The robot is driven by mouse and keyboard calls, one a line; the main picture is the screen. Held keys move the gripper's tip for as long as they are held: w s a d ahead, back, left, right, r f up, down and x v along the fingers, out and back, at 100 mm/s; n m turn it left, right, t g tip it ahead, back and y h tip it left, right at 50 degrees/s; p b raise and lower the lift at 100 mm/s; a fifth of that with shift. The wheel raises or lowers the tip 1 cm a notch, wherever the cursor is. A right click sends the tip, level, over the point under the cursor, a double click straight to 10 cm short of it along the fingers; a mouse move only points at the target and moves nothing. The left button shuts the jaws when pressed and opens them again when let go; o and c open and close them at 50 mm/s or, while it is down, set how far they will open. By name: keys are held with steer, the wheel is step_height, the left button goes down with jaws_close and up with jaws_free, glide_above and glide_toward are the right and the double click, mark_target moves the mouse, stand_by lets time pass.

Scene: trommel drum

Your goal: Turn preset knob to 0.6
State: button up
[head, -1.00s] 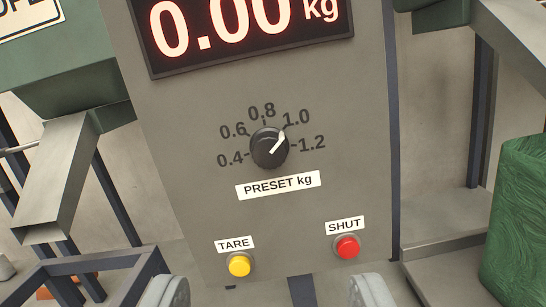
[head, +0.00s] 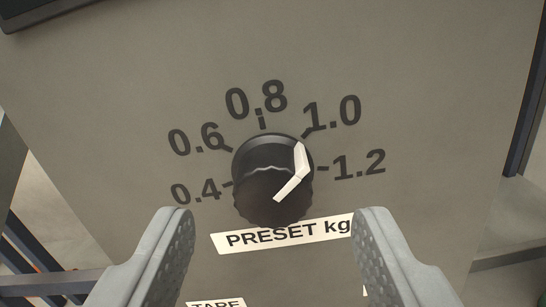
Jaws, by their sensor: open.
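The preset knob (head: 262,195) is a round black dial with a white pointer line on the grey panel, in the middle of the head view. Its pointer's upper end is aimed toward the 1.0 mark. The marks 0.4, 0.6 (head: 195,139), 0.8, 1.0 (head: 332,113) and 1.2 arc over it from left to right. A white PRESET kg label (head: 285,234) sits just below the knob. My gripper (head: 273,220) is open and empty. Its two grey fingers stand apart, to the lower left and lower right of the knob, not touching it.
The grey panel (head: 430,60) fills most of the view and is flat around the knob. The dark edge of the display (head: 45,12) shows at the top left. The TARE label (head: 216,303) is cut off at the bottom. Dark frame bars stand beyond the panel at both sides.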

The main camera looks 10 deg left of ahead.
mark_target(273, 185)
steer(key=shift+w, duration=1.45)
steer(key=c, duration=1)
